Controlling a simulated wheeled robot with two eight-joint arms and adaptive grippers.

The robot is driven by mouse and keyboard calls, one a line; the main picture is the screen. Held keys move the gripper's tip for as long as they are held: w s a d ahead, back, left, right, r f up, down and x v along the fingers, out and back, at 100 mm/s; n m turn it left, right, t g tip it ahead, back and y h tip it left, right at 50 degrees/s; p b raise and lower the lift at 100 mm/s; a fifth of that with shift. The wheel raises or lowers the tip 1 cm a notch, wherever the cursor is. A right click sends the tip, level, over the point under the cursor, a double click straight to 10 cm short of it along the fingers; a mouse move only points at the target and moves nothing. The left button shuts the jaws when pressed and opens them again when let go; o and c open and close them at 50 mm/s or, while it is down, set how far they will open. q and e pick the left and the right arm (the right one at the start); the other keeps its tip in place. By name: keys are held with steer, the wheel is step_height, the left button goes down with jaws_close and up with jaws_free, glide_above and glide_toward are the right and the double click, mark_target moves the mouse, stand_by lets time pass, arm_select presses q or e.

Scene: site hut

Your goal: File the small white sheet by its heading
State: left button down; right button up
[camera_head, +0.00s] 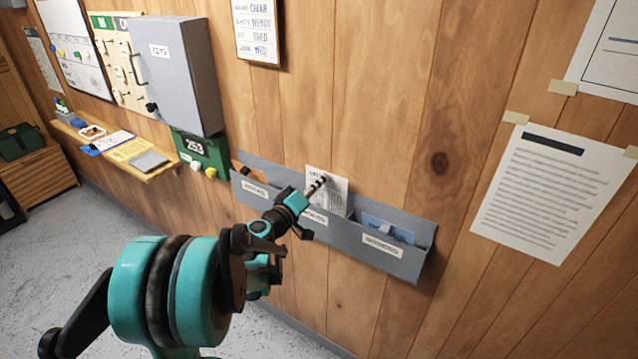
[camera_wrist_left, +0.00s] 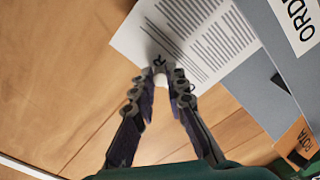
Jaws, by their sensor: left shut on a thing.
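The small white sheet (camera_head: 338,194) stands upright against the wall at the middle compartment of the grey wall rack (camera_head: 350,236). Its lower edge seems to be behind the rack's front, but I cannot tell how deep. My left gripper (camera_head: 322,181) is shut on its top edge. In the left wrist view the fingertips (camera_wrist_left: 160,76) pinch the sheet (camera_wrist_left: 190,35) over its heading; one letter like R shows, the rest is covered. The rack (camera_wrist_left: 262,90) carries a label starting ORD (camera_wrist_left: 296,22). My right gripper is not in view.
An orange item (camera_wrist_left: 293,137) marked ROTA sits in the left compartment and blue papers (camera_head: 388,228) in the right one. A grey key cabinet (camera_head: 170,75), a green 253 board (camera_head: 203,152) and a shelf (camera_head: 155,172) are left. A taped notice (camera_head: 548,190) hangs right.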

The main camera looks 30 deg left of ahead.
mark_target(326, 186)
arm_select(q)
steer(key=shift+f, duration=0.2)
steer(key=shift+f+b, duration=1.35)
steer(key=shift+f, duration=0.1)
steer(key=c, duration=1.5)
jaws_free()
steer(key=shift+o, duration=0.2)
